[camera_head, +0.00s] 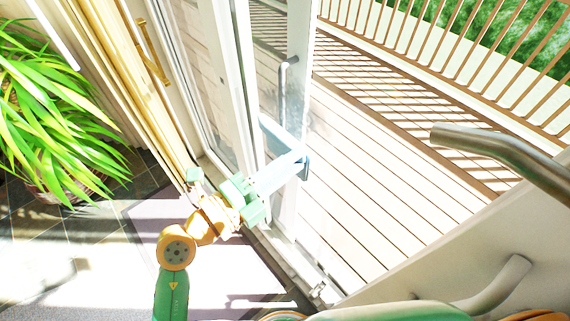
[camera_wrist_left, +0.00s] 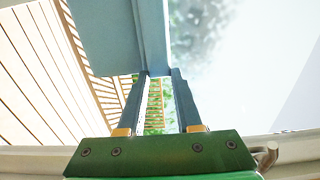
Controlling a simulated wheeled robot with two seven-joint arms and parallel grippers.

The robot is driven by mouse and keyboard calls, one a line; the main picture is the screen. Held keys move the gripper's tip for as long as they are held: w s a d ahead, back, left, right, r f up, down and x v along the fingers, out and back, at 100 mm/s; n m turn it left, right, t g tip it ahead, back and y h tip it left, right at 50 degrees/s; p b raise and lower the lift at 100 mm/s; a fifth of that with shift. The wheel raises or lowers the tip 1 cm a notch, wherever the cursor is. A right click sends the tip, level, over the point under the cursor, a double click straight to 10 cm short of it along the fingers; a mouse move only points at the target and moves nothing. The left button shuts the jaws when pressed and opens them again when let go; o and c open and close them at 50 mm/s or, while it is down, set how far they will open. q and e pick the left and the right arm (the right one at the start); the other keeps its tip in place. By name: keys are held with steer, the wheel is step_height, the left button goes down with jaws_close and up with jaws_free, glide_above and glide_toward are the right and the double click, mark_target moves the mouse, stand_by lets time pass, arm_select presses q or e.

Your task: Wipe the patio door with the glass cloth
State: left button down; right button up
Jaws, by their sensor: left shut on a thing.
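My left gripper (camera_head: 302,163) reaches in from the left, its fingers pointing at the patio door (camera_head: 299,50). It is shut on the pale blue glass cloth (camera_head: 277,135), which sticks out past the fingertips beside the white door frame. In the left wrist view the cloth (camera_wrist_left: 105,35) hangs blue-grey beyond the two fingers (camera_wrist_left: 160,90). A greyish hazy patch (camera_wrist_left: 200,35) shows on the glass to the right of the cloth. Whether the cloth touches the glass I cannot tell. My right gripper is out of view.
A grey door handle (camera_head: 284,85) stands on the door frame near the cloth. Metal bar handles (camera_head: 510,160) on a white panel are at right. Beyond the glass are decking (camera_head: 380,190) and a railing.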

arm_select(q)
steer(key=shift+w+d, duration=0.1)
stand_by(0.3)
steer(key=shift+p+x, duration=0.45)
steer(key=shift+x, duration=0.45)
steer(key=shift+r, duration=0.1)
steer(key=r+p, duration=0.2)
steer(key=p, duration=0.1)
steer(key=s+r+p, duration=0.1)
steer(key=p, duration=0.1)
steer(key=shift+s+d+r, duration=0.15)
steer(key=shift+d+r, duration=0.1)
steer(key=shift+r, duration=0.05)
